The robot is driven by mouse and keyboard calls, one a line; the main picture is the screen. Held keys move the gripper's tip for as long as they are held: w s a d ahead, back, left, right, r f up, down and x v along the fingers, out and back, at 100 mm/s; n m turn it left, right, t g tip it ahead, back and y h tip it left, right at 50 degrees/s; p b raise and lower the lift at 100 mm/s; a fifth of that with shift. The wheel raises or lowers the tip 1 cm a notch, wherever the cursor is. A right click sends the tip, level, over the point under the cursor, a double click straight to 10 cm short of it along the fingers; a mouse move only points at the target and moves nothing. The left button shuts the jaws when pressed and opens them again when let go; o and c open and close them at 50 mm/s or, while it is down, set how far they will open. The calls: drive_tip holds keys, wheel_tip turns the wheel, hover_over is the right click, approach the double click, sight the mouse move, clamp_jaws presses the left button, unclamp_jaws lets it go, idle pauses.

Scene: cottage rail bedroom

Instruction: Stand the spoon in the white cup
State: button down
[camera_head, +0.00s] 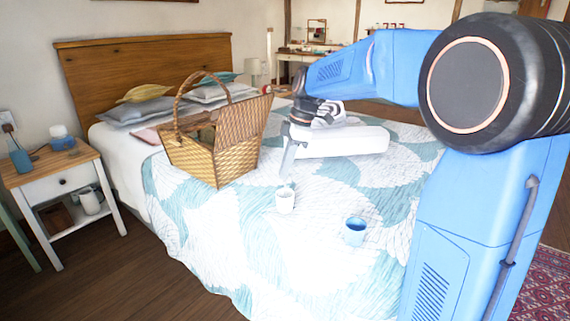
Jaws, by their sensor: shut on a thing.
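The white cup (285,201) stands upright on the bed, in front of the wicker basket. My gripper (287,174) reaches in from the right and points down just above and behind the cup. Its jaws are shut on a thin thing, which I take to be the spoon; a small pale bit of it (289,184) shows at the cup's rim. Most of the spoon is hidden or too small to make out. I cannot tell whether its lower end is inside the cup or behind it.
A blue cup (355,232) stands to the right of the white cup. An open wicker basket (218,157) sits behind and to the left. The patterned bedspread (245,240) is clear in front. A nightstand (55,170) stands left of the bed.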

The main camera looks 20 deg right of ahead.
drive_tip(key=shift+f, duration=0.25)
drive_tip(key=c, duration=1.8)
unclamp_jaws()
drive_tip(key=shift+c, duration=0.2)
drive_tip(key=shift+r, duration=0.1)
drive_tip(key=w+v, duration=0.1)
drive_tip(key=v, duration=1.6)
drive_tip(key=shift+s, duration=0.45)
drive_tip(key=shift+s+d+r, duration=0.1)
